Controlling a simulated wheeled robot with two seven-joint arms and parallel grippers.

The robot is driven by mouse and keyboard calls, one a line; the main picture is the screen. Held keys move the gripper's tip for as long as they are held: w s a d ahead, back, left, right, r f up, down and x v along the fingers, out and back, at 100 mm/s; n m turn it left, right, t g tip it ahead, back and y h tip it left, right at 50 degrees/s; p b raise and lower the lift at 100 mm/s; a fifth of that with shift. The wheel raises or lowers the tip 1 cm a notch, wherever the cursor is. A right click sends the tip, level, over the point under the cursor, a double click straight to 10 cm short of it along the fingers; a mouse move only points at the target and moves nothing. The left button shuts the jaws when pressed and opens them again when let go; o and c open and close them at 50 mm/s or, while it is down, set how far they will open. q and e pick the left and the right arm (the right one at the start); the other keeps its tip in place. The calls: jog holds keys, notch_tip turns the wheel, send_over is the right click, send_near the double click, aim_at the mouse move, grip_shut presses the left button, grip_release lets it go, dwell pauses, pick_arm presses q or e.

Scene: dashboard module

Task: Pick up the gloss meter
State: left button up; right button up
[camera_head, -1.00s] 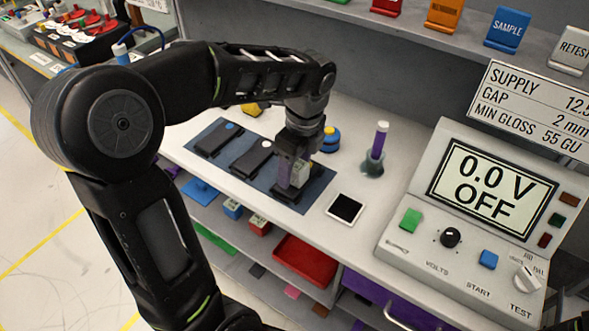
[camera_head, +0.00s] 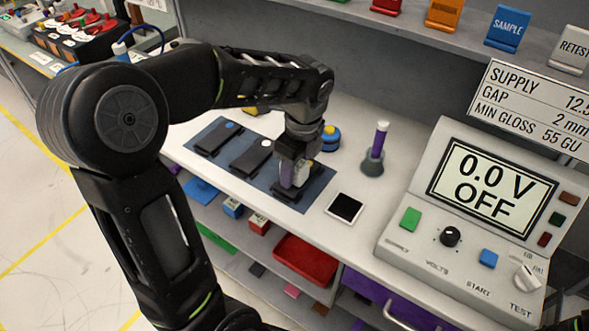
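A small pale block-like device (camera_head: 301,173), probably the gloss meter, stands at the right end of the dark blue mat (camera_head: 258,181), over a black panel (camera_head: 287,194). My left gripper (camera_head: 293,174) points down at it, with its fingers at the device's sides. The fingers and wrist hide much of the device, so I cannot tell whether they are closed on it. My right gripper is not in view.
Two more black panels (camera_head: 251,158) lie on the mat. A test console (camera_head: 400,245) fills the right.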

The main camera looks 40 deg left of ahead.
pick_arm(q)
grip_shut()
jog(key=shift+r, duration=0.1)
dwell(0.4)
notch_tip(320, 180, up, 10)
jog(key=shift+f, duration=0.1)
dwell(0.8)
